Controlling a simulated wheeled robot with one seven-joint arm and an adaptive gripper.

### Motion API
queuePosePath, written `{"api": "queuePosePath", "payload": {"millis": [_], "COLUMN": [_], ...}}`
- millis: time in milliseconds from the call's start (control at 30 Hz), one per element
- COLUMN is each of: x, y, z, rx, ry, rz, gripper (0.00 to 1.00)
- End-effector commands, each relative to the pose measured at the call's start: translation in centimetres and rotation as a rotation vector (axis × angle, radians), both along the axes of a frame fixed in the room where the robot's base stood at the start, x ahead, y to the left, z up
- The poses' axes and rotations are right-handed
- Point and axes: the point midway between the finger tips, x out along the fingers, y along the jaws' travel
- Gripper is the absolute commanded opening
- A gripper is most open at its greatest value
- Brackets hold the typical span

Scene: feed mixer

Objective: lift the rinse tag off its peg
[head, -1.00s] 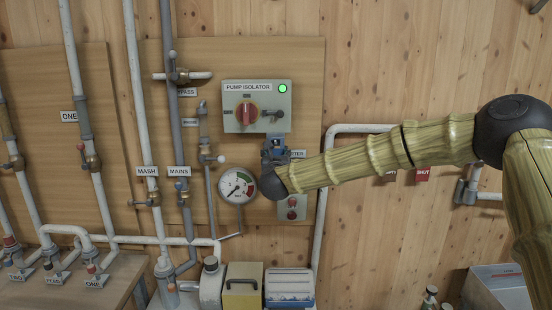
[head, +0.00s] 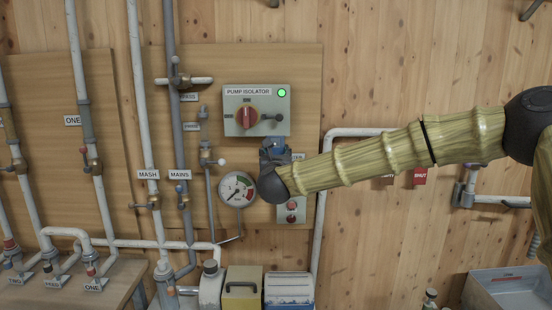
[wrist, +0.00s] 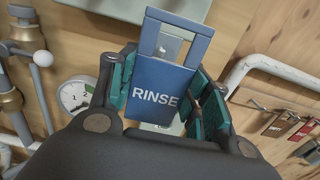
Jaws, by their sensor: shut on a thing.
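The rinse tag (wrist: 160,90) is a blue plate lettered RINSE with a grey-blue open loop at its top. In the wrist view it sits between the teal pads of my gripper (wrist: 165,97), which is shut on it. A pale metallic piece shows through the loop; I cannot tell whether this is the peg or whether the loop still hangs on it. In the head view the tag (head: 277,143) is a small blue patch above my gripper (head: 274,151), just below the pump isolator box (head: 242,111).
A pressure gauge (head: 237,189) is at the gripper's lower left and a red-button box (head: 291,209) just below it. Upright pipes (head: 173,100) stand to the left. A white pipe (head: 322,200) and hanging red tag (head: 420,177) are to the right.

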Motion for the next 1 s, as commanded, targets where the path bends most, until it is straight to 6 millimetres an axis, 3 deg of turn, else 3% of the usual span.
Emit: {"api": "queuePosePath", "payload": {"millis": [267, 1000], "x": [0.6, -2.7], "y": [0.0, 0.0], "z": [-1.2, -1.4], "rx": [0.000, 0.000], "ry": [0.013, 0.013], "rz": [-0.002, -0.001], "gripper": [0.26, 0.26]}}
